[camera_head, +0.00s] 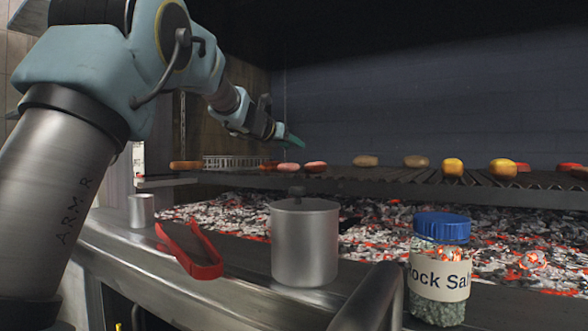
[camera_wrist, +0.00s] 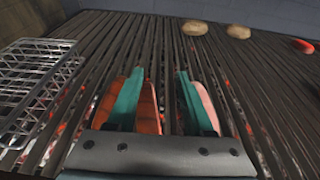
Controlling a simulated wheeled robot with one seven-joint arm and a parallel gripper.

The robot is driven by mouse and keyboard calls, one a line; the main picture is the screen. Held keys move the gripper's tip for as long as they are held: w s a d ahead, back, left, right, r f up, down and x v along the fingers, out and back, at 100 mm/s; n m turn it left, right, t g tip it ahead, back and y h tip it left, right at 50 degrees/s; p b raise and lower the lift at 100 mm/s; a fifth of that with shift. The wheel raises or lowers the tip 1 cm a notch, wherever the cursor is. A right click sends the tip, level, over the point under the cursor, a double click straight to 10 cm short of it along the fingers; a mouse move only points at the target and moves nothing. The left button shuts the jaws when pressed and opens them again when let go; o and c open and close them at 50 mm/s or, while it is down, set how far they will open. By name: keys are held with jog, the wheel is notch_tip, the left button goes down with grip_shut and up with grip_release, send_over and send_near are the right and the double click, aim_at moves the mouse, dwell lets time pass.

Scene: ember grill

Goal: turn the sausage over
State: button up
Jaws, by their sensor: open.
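Several elongated sausage-like pieces lie on the grill grate. In the head view I see a pinkish one (camera_head: 288,168), a redder one (camera_head: 315,167) and a brown one (camera_head: 185,165) farther left. My gripper (camera_head: 290,140) is above the grate near the pinkish piece. An orange-brown piece (camera_wrist: 149,112) shows beside the left finger, and a pink piece (camera_wrist: 206,103) beside the right finger. The fingers partly hide both. I cannot tell which piece is the task's sausage.
A wire basket (camera_wrist: 35,80) stands left on the grate. Two potatoes (camera_head: 366,160) (camera_head: 415,161) and yellow pieces (camera_head: 453,167) lie to the right. Glowing coals burn below.

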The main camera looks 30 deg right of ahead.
jog(key=o, duration=0.6)
jog(key=shift+c, duration=0.2)
jog(key=s+a+r+p, duration=0.2)
jog(key=s+a+r, duration=0.1)
jog(key=a, duration=0.3)
jog(key=s+a+r+p, duration=0.2)
jog(key=s+a+r, duration=0.2)
jog(key=a+r, duration=0.2)
jog(key=shift+s+a, duration=0.2)
jog(key=shift+a, duration=0.45)
jog(key=shift+f, duration=0.1)
